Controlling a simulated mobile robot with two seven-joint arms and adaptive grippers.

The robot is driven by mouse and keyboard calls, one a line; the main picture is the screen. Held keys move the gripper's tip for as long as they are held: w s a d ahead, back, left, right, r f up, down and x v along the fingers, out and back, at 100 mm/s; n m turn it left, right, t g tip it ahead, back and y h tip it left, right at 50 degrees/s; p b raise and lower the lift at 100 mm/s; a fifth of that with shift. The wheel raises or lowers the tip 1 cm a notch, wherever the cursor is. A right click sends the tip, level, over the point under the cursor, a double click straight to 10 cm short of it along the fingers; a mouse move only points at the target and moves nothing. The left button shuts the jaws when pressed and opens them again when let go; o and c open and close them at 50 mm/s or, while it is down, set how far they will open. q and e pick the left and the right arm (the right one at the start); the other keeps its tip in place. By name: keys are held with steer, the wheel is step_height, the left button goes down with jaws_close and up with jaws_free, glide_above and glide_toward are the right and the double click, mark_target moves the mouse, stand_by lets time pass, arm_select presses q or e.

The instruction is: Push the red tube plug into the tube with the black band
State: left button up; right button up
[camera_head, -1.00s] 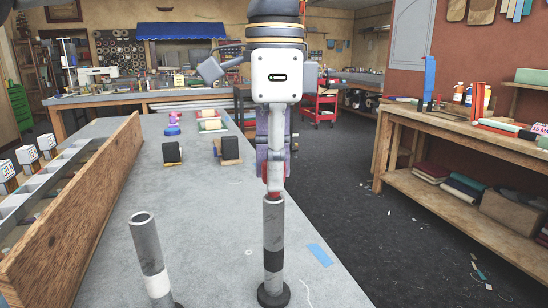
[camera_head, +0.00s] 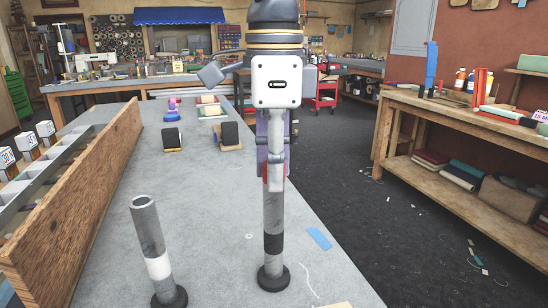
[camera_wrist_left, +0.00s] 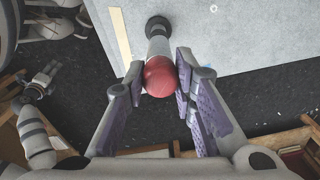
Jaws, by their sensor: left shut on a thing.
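The tube with the black band (camera_head: 273,243) stands upright on a dark round base on the grey table (camera_head: 215,200). My left gripper (camera_head: 274,182) points down over its top, its fingers closed on the red tube plug (camera_wrist_left: 160,76). In the left wrist view the plug's round red top sits between the two purple-padded fingers, directly over the tube (camera_wrist_left: 159,47). In the head view only a little red shows between the fingers, and the plug's lower end is hidden. My right gripper (camera_wrist_left: 45,78) seems to show small at the left wrist view's left edge; its jaws are unclear.
A second grey tube with a white band (camera_head: 157,265) stands open-topped to the left. A wooden board (camera_head: 85,195) runs along the table's left side. A blue strip (camera_head: 319,238) lies flat right of the banded tube. Black blocks (camera_head: 172,139) stand farther back.

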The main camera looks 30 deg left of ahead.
arm_select(q)
steer(key=o, duration=0.9)
step_height(320, 180, up, 12)
steer(key=shift+s, duration=0.1)
stand_by(0.4)
